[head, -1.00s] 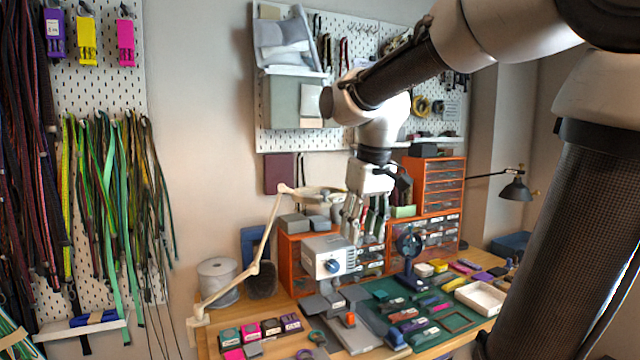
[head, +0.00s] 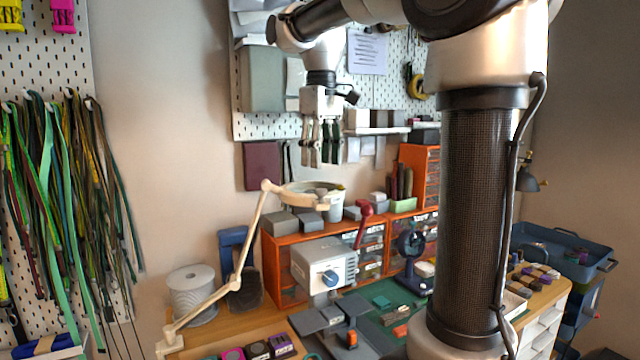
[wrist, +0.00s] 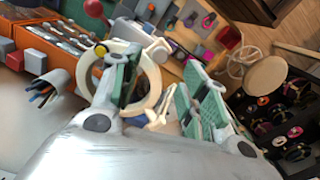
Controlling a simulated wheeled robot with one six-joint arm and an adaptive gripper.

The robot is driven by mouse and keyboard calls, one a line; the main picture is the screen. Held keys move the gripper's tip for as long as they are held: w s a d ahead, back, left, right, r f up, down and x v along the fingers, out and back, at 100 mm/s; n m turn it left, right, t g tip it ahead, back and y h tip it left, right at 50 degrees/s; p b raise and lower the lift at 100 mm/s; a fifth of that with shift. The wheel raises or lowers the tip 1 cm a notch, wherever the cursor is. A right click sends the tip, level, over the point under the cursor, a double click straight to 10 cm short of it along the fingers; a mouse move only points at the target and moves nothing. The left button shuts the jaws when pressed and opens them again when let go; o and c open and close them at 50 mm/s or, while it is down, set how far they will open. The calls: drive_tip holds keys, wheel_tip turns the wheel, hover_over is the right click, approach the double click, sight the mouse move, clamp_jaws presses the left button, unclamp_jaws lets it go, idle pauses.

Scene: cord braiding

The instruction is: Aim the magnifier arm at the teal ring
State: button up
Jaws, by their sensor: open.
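The cream magnifier arm (head: 240,255) rises from the left end of the bench to an elbow. Its round head (head: 312,190) reaches right, above the orange drawers; in the wrist view, the cream head ring (wrist: 155,88) shows by the left finger. My gripper (head: 322,163) hangs fingers down just above the head in the head view, and its open fingers (wrist: 160,100) show green pads in the wrist view. I cannot tell whether it touches the head. A small teal-green ring (head: 313,357), possibly the teal ring, is cut off at the bottom edge.
A grey box with a blue knob (head: 322,265) stands before the orange drawers (head: 370,250). A white spool (head: 192,292) stands at the left. My own column hides part of the right bench. A pegboard (head: 245,122) is behind my gripper.

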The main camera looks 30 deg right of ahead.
wheel_tip(320, 180, down, 7)
drive_tip(key=shift+r, duration=0.2)
drive_tip(key=shift+c, duration=0.3)
clamp_jaws()
